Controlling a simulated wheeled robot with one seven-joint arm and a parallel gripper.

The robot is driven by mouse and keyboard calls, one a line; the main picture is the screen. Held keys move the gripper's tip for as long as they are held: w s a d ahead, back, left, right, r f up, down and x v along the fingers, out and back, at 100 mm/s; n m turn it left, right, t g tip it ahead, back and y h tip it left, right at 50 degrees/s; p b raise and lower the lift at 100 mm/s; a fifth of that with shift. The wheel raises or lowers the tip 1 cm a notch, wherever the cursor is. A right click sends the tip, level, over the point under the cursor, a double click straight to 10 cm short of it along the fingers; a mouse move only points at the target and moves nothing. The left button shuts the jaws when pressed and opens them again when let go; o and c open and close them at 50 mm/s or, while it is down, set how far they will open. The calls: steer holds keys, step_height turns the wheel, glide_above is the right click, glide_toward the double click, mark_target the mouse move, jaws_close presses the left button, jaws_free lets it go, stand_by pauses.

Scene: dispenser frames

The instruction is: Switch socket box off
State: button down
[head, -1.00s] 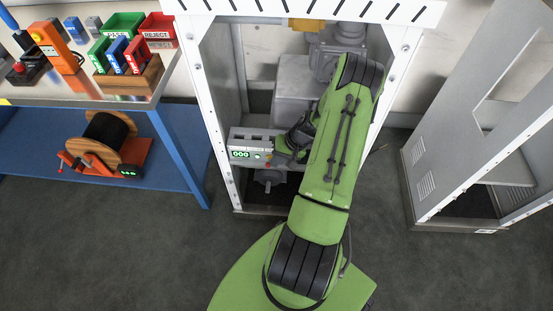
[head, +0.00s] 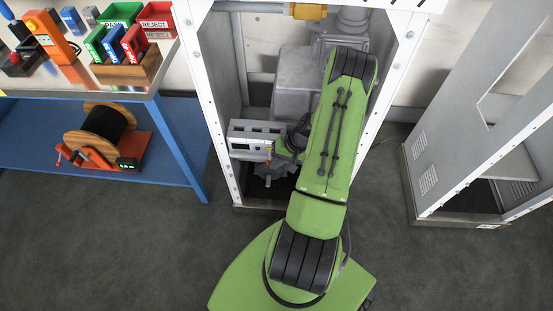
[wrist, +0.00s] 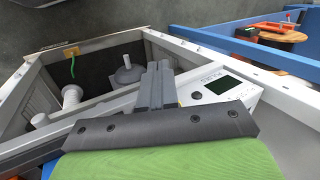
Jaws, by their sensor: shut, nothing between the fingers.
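A round dark knob (wrist: 196,96) sits beside the display. My gripper (wrist: 158,78) is shut and empty, its fingertips close to the box front beside the knob. I cannot tell whether they touch it. In the head view my green arm reaches into the cabinet and hides part of the box's right side; the fingers are hard to make out.
White cabinet posts (head: 217,100) stand on both sides of my arm. A grey machine (head: 298,80) is behind the box. A workbench with bins (head: 155,20) and a cable reel (head: 105,125) is at left. A grey open cabinet (head: 440,130) stands at right.

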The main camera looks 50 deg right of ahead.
steer(key=shift+r, duration=0.2)
steer(key=shift+r+p, duration=0.6)
steer(key=shift+r, duration=0.15)
